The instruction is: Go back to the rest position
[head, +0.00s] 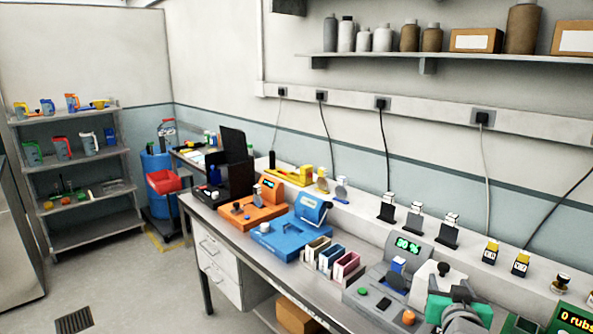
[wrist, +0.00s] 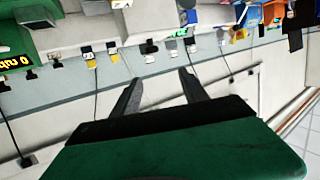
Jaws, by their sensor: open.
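My gripper (wrist: 160,88) shows in the wrist view with its two dark fingers spread apart. Nothing is between the fingers, and they touch nothing that I can see. The wrist view is turned over, with the bench along its top edge and the wall behind the fingers. In the head view a green and grey part of my arm stands at the bottom right, in front of the bench; the fingertips cannot be made out there.
The long bench (head: 214,213) carries an orange station (head: 253,213), a blue station (head: 283,238), small coloured bins (head: 346,265) and a grey station reading a percentage (head: 372,298). A wall shelf (head: 480,57) holds bottles and boxes. Open floor (head: 130,290) lies at left.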

